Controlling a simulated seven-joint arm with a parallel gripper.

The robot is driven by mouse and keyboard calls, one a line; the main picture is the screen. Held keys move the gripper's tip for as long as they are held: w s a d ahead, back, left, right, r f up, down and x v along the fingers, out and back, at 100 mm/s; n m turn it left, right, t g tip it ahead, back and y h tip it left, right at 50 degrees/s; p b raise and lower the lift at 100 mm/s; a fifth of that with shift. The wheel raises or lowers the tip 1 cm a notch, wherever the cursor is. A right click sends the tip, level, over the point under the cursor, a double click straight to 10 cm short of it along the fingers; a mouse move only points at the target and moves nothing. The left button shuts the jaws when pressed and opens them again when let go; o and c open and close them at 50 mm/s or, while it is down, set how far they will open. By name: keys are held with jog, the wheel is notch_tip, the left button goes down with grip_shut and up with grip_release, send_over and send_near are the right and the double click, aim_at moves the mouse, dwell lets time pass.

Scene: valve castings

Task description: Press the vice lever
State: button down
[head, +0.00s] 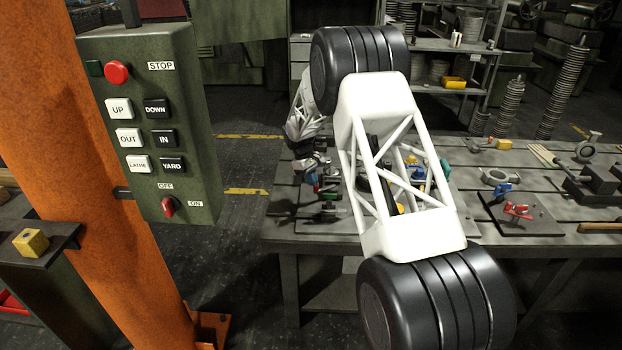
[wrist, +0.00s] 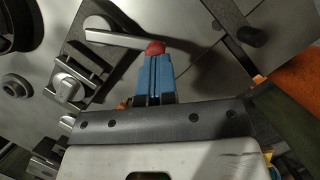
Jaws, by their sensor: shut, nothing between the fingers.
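In the wrist view, a flat grey lever (wrist: 115,38) runs from a round pivot at its left end to a red ball knob (wrist: 155,47) at its right end. I take this to be the vice lever. My gripper (wrist: 155,58) is shut and empty, its two blue fingers side by side. The fingertips overlap the lower edge of the red knob in this view; I cannot tell whether they touch it. In the head view, my arm hides much of the bench's left part, and the lever cannot be made out clearly there.
The slotted metal bench (head: 375,235) carries a red clamp (head: 517,211) on a dark plate and other fittings to the right. A green control box (head: 150,120) hangs by an orange column (head: 65,130) at left. A dark round knob (wrist: 252,37) stands right of the lever.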

aim_at(326, 189)
jog(key=shift+s+d+f+n+t+h, duration=0.15)
jog(key=shift+s+d+n+t, duration=0.15)
jog(key=shift+s+n, duration=0.45)
jog(key=shift+s+d+r+n+t+h, duration=0.15)
jog(key=shift+s+d+n, duration=0.25)
jog(key=shift+n, duration=0.65)
jog(key=shift+s+d+f+n+t, duration=0.1)
jog(key=shift+s+d+n+t, duration=0.45)
jog(key=shift+n, duration=0.55)
jog(key=shift+s+d+n+t, duration=0.3)
jog(key=shift+d+n, duration=0.2)
jog(key=shift+n, duration=0.2)
jog(key=shift+s+d+n+t, duration=0.2)
jog(key=shift+s+d+n, duration=0.25)
jog(key=shift+n, duration=0.25)
jog(key=shift+d, duration=0.2)
jog(key=shift+s+d+f, duration=0.1)
jog(key=shift+s+d, duration=0.1)
jog(key=shift+d, duration=0.15)
jog(key=shift+a, duration=0.1)
jog(key=v, duration=1)
jog(key=shift+w, duration=0.2)
jog(key=shift+a, duration=0.1)
jog(key=shift+r, duration=0.25)
